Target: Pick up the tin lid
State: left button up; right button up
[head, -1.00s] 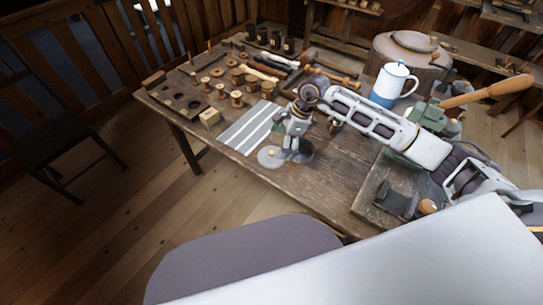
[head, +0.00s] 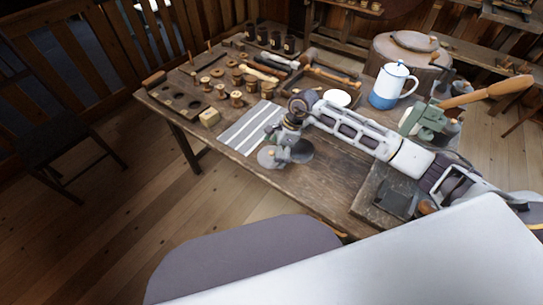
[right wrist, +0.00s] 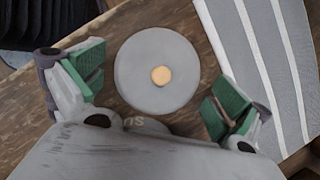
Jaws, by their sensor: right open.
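The tin lid is a flat grey disc with a small light wooden knob. It lies near the table's front edge in the head view (head: 266,159). In the right wrist view the lid (right wrist: 150,90) lies flat between and beyond the fingers, its knob near the middle. My right gripper (head: 284,155) is low over the lid, partly covering it. Its green-padded fingers (right wrist: 157,92) are spread wide on either side, with gaps to the lid's rim. It is open and empty. My left gripper is not in view.
A striped grey cloth (head: 248,128) lies left of the lid. A dark round shape (head: 303,152) shows just right of it. A white bowl (head: 337,98) and a blue-white enamel pot (head: 389,86) stand farther back. Several wooden spools (head: 237,99) stand at the left.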

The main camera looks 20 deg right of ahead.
dwell(0.3)
jog(key=c, duration=1.2)
jog(key=shift+s, duration=0.15)
jog(key=c, duration=0.3)
jog(key=shift+c, duration=0.2)
